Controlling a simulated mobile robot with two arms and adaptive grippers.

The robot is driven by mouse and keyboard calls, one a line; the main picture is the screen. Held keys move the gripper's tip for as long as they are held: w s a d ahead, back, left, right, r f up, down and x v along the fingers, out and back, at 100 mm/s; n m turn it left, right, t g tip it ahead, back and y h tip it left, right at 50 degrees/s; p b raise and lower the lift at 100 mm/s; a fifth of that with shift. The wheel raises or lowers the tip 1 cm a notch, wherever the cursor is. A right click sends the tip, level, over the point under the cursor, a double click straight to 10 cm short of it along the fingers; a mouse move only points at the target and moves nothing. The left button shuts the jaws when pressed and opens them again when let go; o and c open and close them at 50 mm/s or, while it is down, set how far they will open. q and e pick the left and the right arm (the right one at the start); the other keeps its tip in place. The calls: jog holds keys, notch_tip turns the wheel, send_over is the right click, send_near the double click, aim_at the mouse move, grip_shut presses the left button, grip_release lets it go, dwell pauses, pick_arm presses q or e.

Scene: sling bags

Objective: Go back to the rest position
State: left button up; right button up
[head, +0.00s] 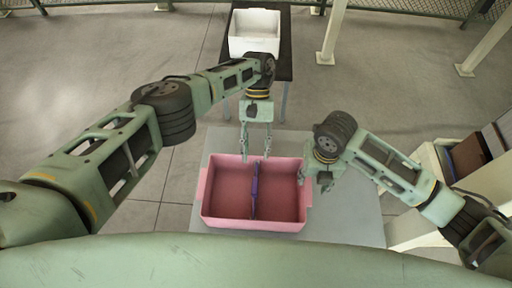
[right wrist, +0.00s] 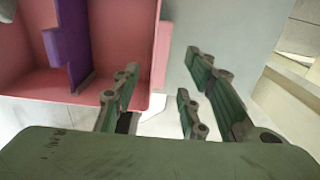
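My left gripper (head: 256,148) hangs over the back edge of the pink bin, its fingers spread apart with nothing between them. My right gripper (head: 318,186) is beside the bin's right wall in the head view. In the right wrist view its fingers (right wrist: 165,100) stand apart with only grey tabletop and the bin's edge behind the gap. The pink bin (head: 226,215) sits on the grey table and is split by a purple divider (head: 255,190). Both of its compartments look empty. The bin and the divider (right wrist: 75,40) also show in the right wrist view.
The grey table (head: 345,220) has free room right of the bin. A white bin (head: 254,45) stands on a dark table (head: 282,70) at the back. A shelf (head: 440,165) with brown and grey items stands at the right. Posts and a fence line the back.

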jog(key=shift+r, duration=1.8)
